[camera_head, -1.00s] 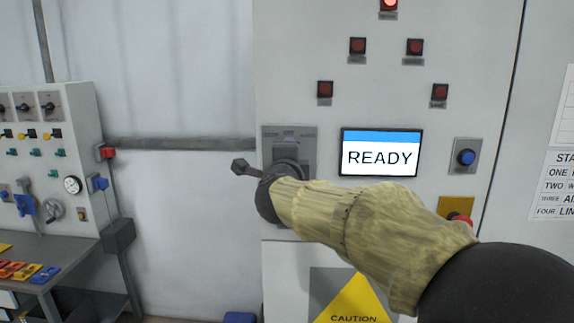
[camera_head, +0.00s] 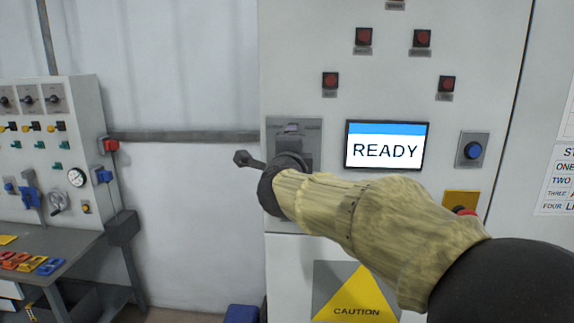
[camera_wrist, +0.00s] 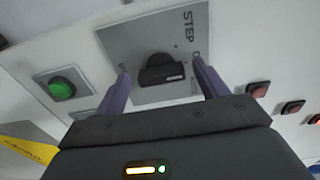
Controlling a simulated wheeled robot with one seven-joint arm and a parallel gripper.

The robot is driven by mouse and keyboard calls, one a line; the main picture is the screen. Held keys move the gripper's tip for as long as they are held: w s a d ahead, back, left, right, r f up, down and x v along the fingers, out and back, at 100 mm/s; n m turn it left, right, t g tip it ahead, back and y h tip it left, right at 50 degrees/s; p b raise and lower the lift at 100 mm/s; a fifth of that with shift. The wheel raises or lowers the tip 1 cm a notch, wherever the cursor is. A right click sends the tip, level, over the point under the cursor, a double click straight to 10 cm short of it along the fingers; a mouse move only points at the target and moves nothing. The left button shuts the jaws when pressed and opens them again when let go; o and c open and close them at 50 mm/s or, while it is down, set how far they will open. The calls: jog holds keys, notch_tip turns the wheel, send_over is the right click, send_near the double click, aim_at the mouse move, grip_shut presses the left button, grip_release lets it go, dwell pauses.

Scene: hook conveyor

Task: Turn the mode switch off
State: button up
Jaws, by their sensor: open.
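The mode switch (camera_wrist: 162,72) is a black rotary knob on a grey plate (camera_wrist: 148,32), with "STEP" and other partly hidden lettering on it. In the wrist view my gripper (camera_wrist: 164,78) is open, with one purple-grey finger on each side of the knob. I cannot tell whether the fingers touch it. In the head view the plate (camera_head: 310,128) shows left of the screen, and my arm and wrist hide most of the knob and the gripper.
The screen (camera_head: 385,150) reads "READY". A blue button (camera_head: 473,150), a red button on a yellow plate (camera_head: 461,200) and several dark red lamps (camera_head: 363,37) are on the cabinet. A green button (camera_wrist: 62,88) shows in the wrist view. A side panel (camera_head: 50,150) stands left.

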jog(key=s+b, duration=0.2)
jog(key=s, duration=1.5)
jog(key=shift+a+b, duration=0.25)
jog(key=shift+b, duration=0.15)
jog(key=w+d+f+n+g+y, duration=0.25)
jog(key=f+n, duration=0.35)
jog(key=f, duration=0.4)
jog(key=w+d+f+n+g+y, duration=0.1)
jog(key=w+d+f+n+g, duration=0.15)
jog(key=f+n, duration=0.6)
jog(key=s+d+f+n+g+h, duration=0.1)
jog(key=s+d+f+g, duration=0.4)
jog(key=f, duration=0.6)
jog(key=s+d+f+n+g+h, duration=0.2)
jog(key=s+d+f+g, duration=0.3)
jog(key=s+d+f, duration=0.3)
notch_tip(320, 180, down, 4)
jog(key=shift+s+r+n, duration=0.1)
jog(key=shift+s+n, duration=0.35)
jog(key=shift+s, duration=0.65)
